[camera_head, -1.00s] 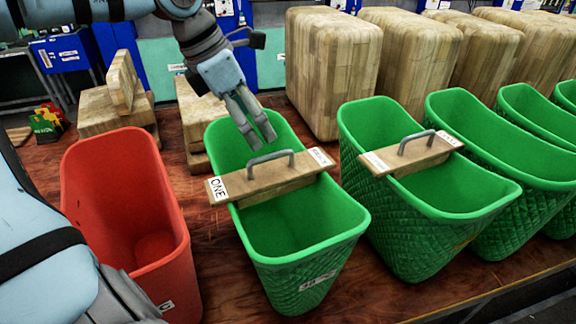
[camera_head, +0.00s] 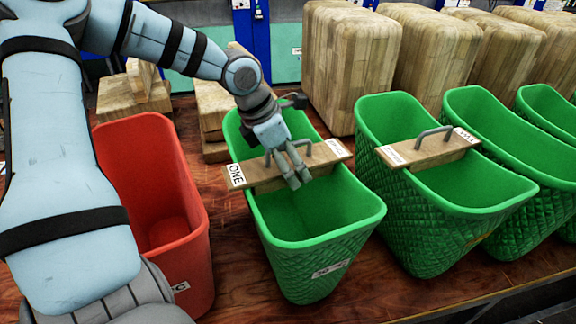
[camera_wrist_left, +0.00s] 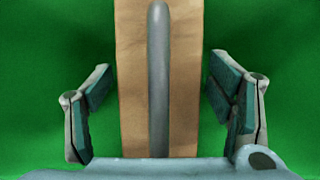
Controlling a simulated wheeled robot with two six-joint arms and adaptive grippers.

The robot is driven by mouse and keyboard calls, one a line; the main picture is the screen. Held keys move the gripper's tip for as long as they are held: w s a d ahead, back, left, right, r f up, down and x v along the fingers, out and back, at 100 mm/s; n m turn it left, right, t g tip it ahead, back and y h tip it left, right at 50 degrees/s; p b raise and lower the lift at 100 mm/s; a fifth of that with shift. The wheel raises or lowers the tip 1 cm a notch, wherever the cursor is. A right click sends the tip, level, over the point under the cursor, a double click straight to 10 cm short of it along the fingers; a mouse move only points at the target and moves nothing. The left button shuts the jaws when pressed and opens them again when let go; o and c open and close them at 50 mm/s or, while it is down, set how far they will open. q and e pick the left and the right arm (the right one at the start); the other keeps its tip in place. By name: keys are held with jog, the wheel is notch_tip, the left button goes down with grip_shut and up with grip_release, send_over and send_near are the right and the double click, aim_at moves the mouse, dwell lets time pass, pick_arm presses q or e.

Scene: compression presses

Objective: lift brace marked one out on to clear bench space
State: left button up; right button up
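The wooden brace marked ONE (camera_head: 262,174) lies across the rim of the first green bin (camera_head: 325,222). Its white ONE label (camera_head: 236,176) is at the left end. My left gripper (camera_head: 297,180) is over the brace's middle and hides part of its grey handle. In the left wrist view the handle (camera_wrist_left: 158,85) runs upright along the brace (camera_wrist_left: 130,60). The open fingers of my left gripper (camera_wrist_left: 160,100) stand on either side of brace and handle, with green gaps between. My right gripper is not in view.
A red bin (camera_head: 165,195) stands left of the first green bin. A second green bin (camera_head: 420,235) to the right carries another wooden brace (camera_head: 430,150). Large wooden blocks (camera_head: 350,70) stand behind. Some bare bench (camera_head: 235,265) shows between the red and first green bins.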

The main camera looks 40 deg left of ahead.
pick_arm(q)
jog(key=c, duration=1.5)
jog(key=shift+r, duration=0.1)
jog(key=shift+c, duration=0.2)
notch_tip(320, 180, up, 27)
jog(key=p, duration=1.1)
